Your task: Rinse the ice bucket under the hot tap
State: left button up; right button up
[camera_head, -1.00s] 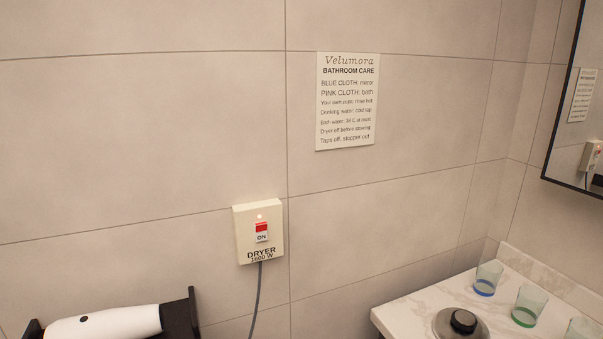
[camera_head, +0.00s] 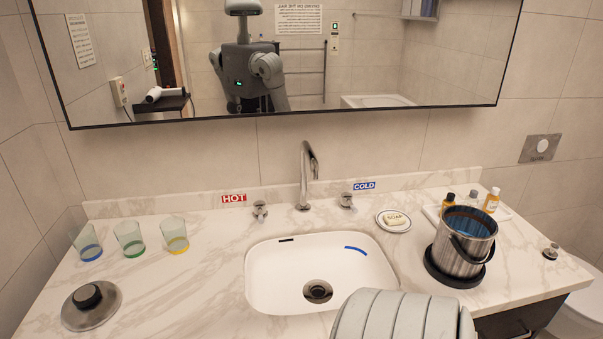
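The steel ice bucket (camera_head: 462,256) stands upright on a round black base (camera_head: 437,273) on the counter, right of the basin. Its inside looks blue and its black handle hangs down at the front. A round steel lid with a black knob (camera_head: 88,297) lies at the counter's left front. The HOT label (camera_head: 234,198) is on the backsplash above the left tap handle (camera_head: 260,212). The curved spout (camera_head: 306,176) stands over the white basin (camera_head: 265,270); no stream of water shows. Neither of my grippers is in view; part of my grey arm covers the basin's front right.
The COLD label (camera_head: 364,186) marks the right tap handle (camera_head: 347,201). A soap dish (camera_head: 381,226) and a tray with small bottles (camera_head: 491,199) are near the bucket. Several glasses (camera_head: 129,238) stand at left. A mirror (camera_head: 380,60) hangs above. The counter left of the basin has free room.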

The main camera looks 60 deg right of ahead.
aim_at(259, 206)
jog(key=z, duration=1.75)
